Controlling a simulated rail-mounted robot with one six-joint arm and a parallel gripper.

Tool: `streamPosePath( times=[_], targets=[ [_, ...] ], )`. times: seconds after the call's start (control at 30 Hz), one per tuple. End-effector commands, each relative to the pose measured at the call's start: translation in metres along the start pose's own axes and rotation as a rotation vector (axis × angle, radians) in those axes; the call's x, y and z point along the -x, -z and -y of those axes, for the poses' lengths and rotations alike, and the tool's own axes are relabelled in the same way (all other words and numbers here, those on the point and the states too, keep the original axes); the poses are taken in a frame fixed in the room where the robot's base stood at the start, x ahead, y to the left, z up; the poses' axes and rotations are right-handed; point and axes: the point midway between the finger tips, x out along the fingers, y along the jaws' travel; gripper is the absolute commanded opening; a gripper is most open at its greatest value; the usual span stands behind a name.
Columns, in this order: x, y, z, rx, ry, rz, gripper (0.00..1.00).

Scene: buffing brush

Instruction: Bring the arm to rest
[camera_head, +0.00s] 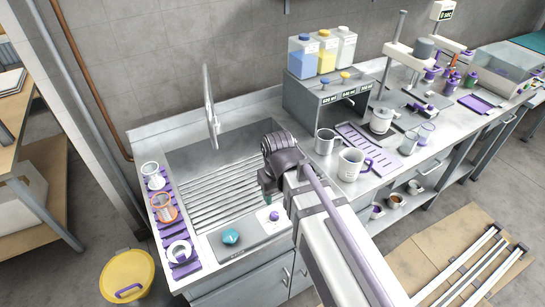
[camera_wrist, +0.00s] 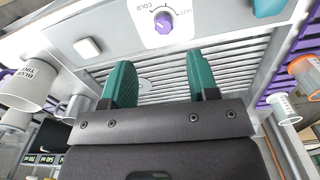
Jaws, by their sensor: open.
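My arm reaches up from the lower right in the head view and ends over the right side of the sink (camera_head: 178,158). My gripper (camera_wrist: 160,82) shows in the wrist view with two teal fingers set well apart and nothing between them. In the head view only a bit of teal shows at the wrist's lower left, and the fingers are mostly hidden. The slatted sink bottom lies beyond the fingers in the wrist view. The purple knob (camera_wrist: 164,23) on the front sink panel appears above them.
A purple rack (camera_head: 168,212) with glass and white pieces lines the sink's left edge. The faucet (camera_head: 210,105) stands at the back. A yellow bin (camera_head: 127,275) is on the floor.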

Motion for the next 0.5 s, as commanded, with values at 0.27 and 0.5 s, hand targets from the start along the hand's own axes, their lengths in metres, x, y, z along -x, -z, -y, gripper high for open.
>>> streamPosePath(
  times=[0.27,0.5],
  targets=[
    [-0.007,-0.085,-0.108,-0.385,-0.001,0.000,0.54],
    [-0.007,-0.085,-0.114,-0.395,-0.001,0.001,0.54]
  ],
)
